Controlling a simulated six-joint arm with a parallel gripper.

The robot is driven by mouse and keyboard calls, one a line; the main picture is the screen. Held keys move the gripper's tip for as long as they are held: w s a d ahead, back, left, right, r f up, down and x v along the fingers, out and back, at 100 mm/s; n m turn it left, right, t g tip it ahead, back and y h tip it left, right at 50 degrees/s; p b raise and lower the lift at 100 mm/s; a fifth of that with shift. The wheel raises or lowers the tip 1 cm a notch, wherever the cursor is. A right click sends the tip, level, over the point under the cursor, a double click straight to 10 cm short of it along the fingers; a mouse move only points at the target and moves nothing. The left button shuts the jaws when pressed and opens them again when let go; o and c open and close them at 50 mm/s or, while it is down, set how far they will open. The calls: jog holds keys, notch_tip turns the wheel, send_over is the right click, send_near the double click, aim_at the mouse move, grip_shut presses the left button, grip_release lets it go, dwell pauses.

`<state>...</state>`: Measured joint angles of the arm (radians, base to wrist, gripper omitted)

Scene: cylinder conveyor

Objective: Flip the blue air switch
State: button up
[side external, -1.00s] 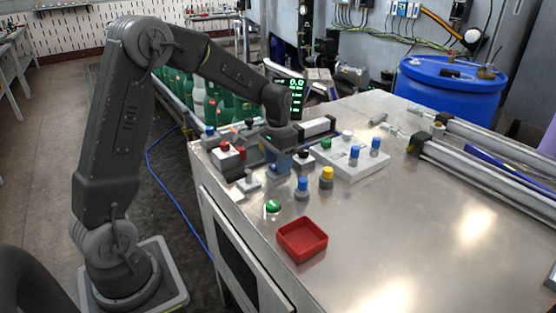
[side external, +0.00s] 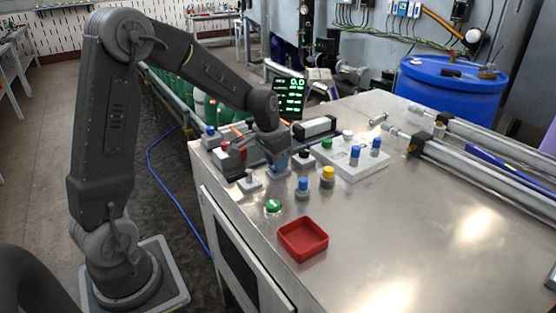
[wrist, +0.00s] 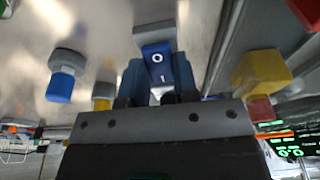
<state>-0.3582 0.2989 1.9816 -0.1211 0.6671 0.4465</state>
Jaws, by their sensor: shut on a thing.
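The blue air switch (wrist: 158,62) is a blue rocker marked O and I on a grey base. It sits between the two fingers of my gripper (wrist: 160,82), which are closed on it in the wrist view. In the side view my gripper (side external: 277,153) points down over the switch near the left part of the table. The switch's lower part (side external: 279,169) shows just below the fingertips, and the fingers hide most of the rest. I cannot tell its rocker position clearly.
A steel table (side external: 400,215) carries a red tray (side external: 302,239), a green button (side external: 273,206), blue (side external: 303,187) and yellow (side external: 327,177) pegs, and a white block (side external: 362,166) with pegs. A lit display (side external: 290,96) stands behind. The table's front right is clear.

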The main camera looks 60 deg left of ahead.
dwell(0.3)
jog(key=o, duration=0.9)
jog(key=shift+r, duration=0.15)
jog(key=v, duration=1.3)
jog(key=shift+s+r, duration=0.25)
jog(key=s+d+t, duration=0.1)
jog(key=s+d, duration=0.3)
jog(key=s, duration=0.2)
jog(key=s+d+t, duration=0.1)
jog(key=s+d, duration=0.4)
jog(key=s, duration=0.1)
jog(key=s+d+f+t, duration=0.1)
jog(key=s+d, duration=0.4)
jog(key=s, duration=0.1)
